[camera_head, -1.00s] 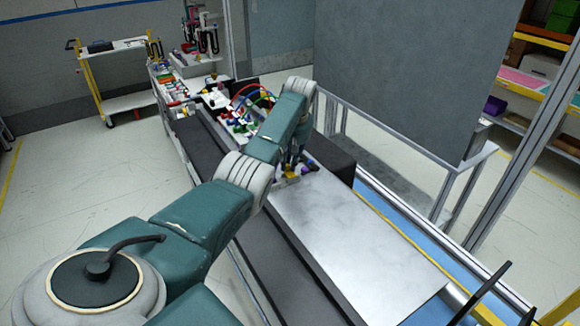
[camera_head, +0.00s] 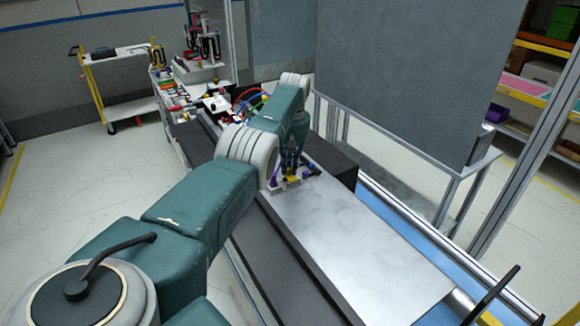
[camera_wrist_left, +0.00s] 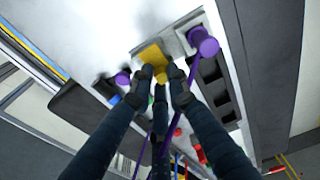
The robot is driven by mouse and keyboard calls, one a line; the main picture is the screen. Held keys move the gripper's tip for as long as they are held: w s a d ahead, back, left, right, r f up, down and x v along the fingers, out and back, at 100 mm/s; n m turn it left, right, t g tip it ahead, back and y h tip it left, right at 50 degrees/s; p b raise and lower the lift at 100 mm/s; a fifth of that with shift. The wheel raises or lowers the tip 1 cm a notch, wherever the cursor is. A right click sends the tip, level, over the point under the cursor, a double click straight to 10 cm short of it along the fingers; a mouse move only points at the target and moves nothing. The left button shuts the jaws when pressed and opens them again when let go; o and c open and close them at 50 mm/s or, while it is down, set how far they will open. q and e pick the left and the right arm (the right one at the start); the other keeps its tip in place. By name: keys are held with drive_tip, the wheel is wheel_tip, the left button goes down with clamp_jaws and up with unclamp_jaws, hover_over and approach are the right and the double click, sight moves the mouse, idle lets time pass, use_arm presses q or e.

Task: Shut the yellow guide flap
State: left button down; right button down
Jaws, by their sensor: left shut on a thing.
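The yellow guide flap (camera_head: 292,179) is on a small pale fixture at the far end of the bright metal plate (camera_head: 360,235). It also shows in the left wrist view (camera_wrist_left: 151,56), with its near part between my fingertips. My left gripper (camera_head: 290,162) points down at the flap; in the wrist view its dark fingers (camera_wrist_left: 163,73) are shut on it. The fingers cover part of the flap, so its exact angle is hard to tell. My right gripper is in neither view.
A dark block (camera_head: 333,160) stands to the right of the fixture. The metal plate in front is bare.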

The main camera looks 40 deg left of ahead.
sight(289, 177)
use_arm(q)
drive_tip(key=shift+s+a+f, duration=0.1)
drive_tip(key=shift+s, duration=0.1)
drive_tip(key=c, duration=1.8)
unclamp_jaws()
drive_tip(key=shift+o, duration=0.2)
drive_tip(key=shift+a, duration=0.1)
drive_tip(key=shift+r, duration=0.25)
wheel_tip(289, 177, up, 12)
drive_tip(key=d, duration=0.1)
drive_tip(key=shift+s+f, duration=0.2)
drive_tip(key=shift+f, duration=0.05)
